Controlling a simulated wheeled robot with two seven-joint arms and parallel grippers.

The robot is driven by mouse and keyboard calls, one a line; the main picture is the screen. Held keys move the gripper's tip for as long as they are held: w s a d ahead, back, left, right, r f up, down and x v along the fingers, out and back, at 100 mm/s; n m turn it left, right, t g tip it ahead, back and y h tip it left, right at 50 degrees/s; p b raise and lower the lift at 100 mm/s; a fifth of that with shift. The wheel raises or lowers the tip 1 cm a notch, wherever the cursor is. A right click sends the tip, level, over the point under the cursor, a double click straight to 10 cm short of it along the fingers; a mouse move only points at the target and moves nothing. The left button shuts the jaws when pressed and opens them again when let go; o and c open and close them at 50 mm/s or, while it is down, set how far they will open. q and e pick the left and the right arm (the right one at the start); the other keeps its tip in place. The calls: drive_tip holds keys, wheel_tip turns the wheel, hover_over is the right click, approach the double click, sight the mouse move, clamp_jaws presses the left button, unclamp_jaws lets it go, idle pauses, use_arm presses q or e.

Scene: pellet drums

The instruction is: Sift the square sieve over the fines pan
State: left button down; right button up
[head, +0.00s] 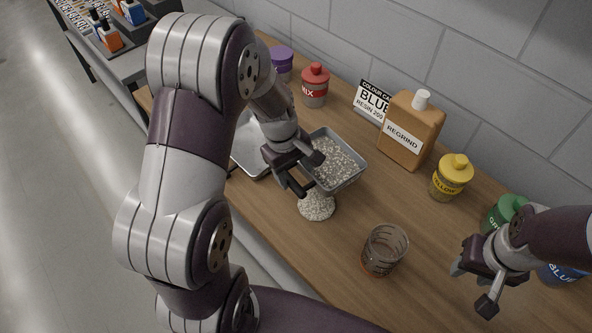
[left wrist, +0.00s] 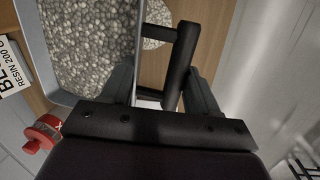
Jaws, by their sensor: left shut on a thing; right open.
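The square sieve (head: 348,181) is a grey metal box with pale pellets in it; its wall also shows in the left wrist view (left wrist: 60,96). My left gripper (head: 297,172) is shut on the sieve's dark handle (left wrist: 187,55). The fines pan (head: 247,160) looks like the grey metal tray left of the sieve, partly hidden behind my left arm. A heap of pale pellets (head: 317,207) lies on the wooden bench just below the sieve in the picture; it also shows in the left wrist view (left wrist: 152,22). My right gripper (head: 472,287) is open and empty at the right.
A clear beaker (head: 385,250) stands between the heap and my right gripper. Bare bench (head: 405,205) lies between.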

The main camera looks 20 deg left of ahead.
use_arm(q)
drive_tip(key=shift+a, duration=0.1)
drive_tip(key=w+a+p, duration=0.1)
drive_tip(key=w+a, duration=0.1)
drive_tip(key=a, duration=0.9)
drive_tip(key=shift+w+a, duration=0.3)
drive_tip(key=shift+w, duration=0.05)
drive_tip(key=w+a+p, duration=0.1)
drive_tip(key=w+a, duration=0.1)
drive_tip(key=a, duration=0.7)
drive_tip(key=shift+a+p, duration=0.25)
drive_tip(key=shift+p, duration=0.05)
idle(0.4)
drive_tip(key=shift+f+b, duration=0.45)
drive_tip(key=shift+f, duration=0.4)
